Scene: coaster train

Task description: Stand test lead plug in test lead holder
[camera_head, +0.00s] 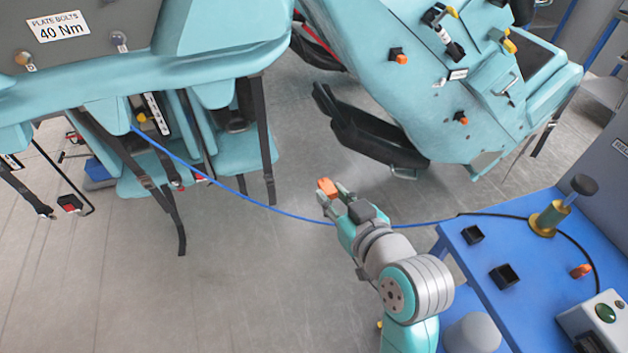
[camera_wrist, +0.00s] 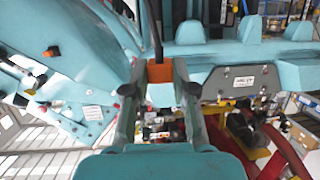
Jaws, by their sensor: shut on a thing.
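My gripper (camera_head: 331,200) is shut on an orange plug (camera_head: 327,187), holding it in the air over the floor, left of the blue table. The wrist view shows the plug (camera_wrist: 160,94) between the two fingertips (camera_wrist: 160,90), with a dark lead rising from it. Two small black open-topped square holders, one nearer the back (camera_head: 472,236) and one nearer the front (camera_head: 504,277), stand apart on the table. I cannot tell which is the test lead holder. Both look empty. The plug's tip is not clear.
A blue cable (camera_head: 270,208) stretches from the left car past my gripper to the blue table (camera_head: 455,246). The table also bears a brass post (camera_head: 548,219), an orange piece (camera_head: 581,271) and a grey box with a green button (camera_head: 603,312). Teal train cars stand behind.

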